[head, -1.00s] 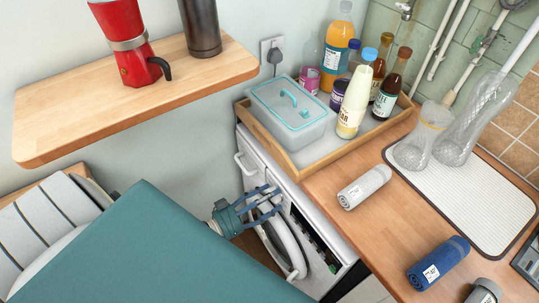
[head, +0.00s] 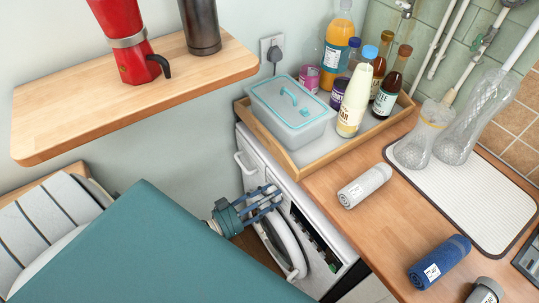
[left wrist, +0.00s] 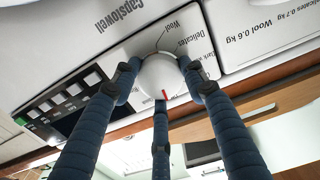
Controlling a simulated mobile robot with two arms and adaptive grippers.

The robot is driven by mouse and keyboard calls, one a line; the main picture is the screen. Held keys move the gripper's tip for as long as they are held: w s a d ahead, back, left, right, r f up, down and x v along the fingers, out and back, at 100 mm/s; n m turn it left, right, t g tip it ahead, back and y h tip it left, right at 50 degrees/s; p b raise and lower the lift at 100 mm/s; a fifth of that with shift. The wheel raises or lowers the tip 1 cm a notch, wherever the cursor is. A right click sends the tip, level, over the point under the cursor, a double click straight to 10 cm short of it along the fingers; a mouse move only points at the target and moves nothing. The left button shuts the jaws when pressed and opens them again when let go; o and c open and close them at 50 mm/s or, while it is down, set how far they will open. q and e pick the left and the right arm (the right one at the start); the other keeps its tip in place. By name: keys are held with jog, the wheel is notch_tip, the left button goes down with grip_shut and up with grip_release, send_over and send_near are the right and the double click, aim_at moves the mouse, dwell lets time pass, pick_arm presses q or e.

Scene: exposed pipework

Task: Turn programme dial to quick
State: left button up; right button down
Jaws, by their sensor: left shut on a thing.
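The programme dial (left wrist: 160,78) is a round, pale knob on the white front panel of the washing machine (head: 256,164). In the left wrist view its red mark points down and slightly right in the picture. My left gripper (head: 272,199) is at the machine's front in the head view, and the dial cannot be made out there. In the left wrist view its blue fingers (left wrist: 158,84) are closed around the dial's rim. My right gripper is not in view.
A dark display with buttons (left wrist: 68,100) sits beside the dial. The round door (head: 287,250) is below my gripper. Above, the wooden worktop (head: 345,235) holds a tray (head: 293,172) with a lidded box and bottles, plus rolled cloths. A wooden shelf (head: 110,105) juts out at upper left.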

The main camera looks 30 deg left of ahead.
pick_arm(q)
jog(key=shift+s+f+m+b, duration=0.1)
jog(key=shift+m+b, duration=0.5)
jog(key=shift+m, duration=1)
jog(key=shift+f+m+b, duration=0.1)
jog(key=shift+m+b, duration=0.5)
jog(key=shift+m, duration=1)
jog(key=o, duration=1.1)
jog(key=shift+o, duration=0.2)
jog(key=shift+r, duration=0.1)
jog(key=shift+r, duration=0.1)
